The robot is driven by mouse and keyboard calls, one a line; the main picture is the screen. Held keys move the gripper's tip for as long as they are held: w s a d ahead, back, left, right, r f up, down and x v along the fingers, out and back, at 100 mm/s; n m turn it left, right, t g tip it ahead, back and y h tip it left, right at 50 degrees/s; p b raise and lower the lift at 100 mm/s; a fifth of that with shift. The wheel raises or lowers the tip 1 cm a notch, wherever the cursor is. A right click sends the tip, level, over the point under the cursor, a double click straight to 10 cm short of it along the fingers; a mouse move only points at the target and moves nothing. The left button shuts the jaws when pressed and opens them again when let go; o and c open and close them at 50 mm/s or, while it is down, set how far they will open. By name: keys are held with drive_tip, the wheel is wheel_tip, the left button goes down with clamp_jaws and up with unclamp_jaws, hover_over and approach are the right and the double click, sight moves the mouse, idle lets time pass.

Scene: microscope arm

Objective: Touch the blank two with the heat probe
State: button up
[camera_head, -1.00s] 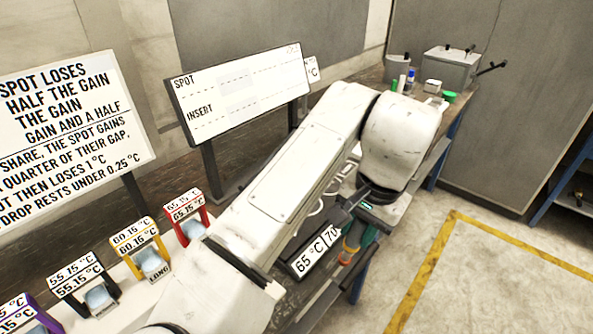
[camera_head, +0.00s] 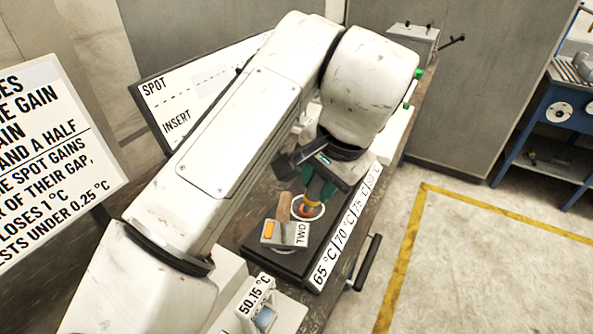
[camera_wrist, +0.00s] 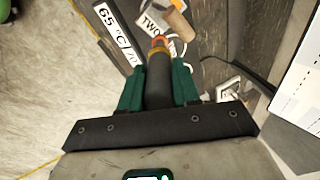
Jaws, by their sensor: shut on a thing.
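Blank two is a small block with a white "TWO" label (camera_head: 301,234), an orange patch and a wooden peg (camera_head: 284,207). It sits on a dark plate near a white ring. In the wrist view its label (camera_wrist: 151,23) and peg (camera_wrist: 180,23) show just past the probe tip. My gripper (camera_head: 318,190) has green fingers, shut on the heat probe, a dark rod with an orange end (camera_head: 306,209). In the wrist view the probe (camera_wrist: 158,75) lies between my gripper's fingers (camera_wrist: 159,85). The tip is close beside blank two; I cannot tell whether they touch.
A strip of temperature labels (camera_head: 345,228) runs along the plate's front edge, with a dark handle (camera_head: 368,262) beyond it. A "50.15 °C" stand (camera_head: 258,298) is at the lower left. The sign board (camera_head: 172,100) stands behind my arm. The floor at right is clear.

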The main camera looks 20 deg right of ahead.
sight(313, 206)
drive_tip(key=shift+w+a, duration=0.25)
drive_tip(key=shift+w, duration=0.1)
wheel_tip(313, 206, down, 6)
drive_tip(key=b, duration=0.5)
drive_tip(key=shift+f+b, duration=0.4)
drive_tip(key=shift+f, duration=0.25)
idle(2.4)
drive_tip(key=shift+r+p, duration=3.15)
drive_tip(key=shift+r, duration=0.45)
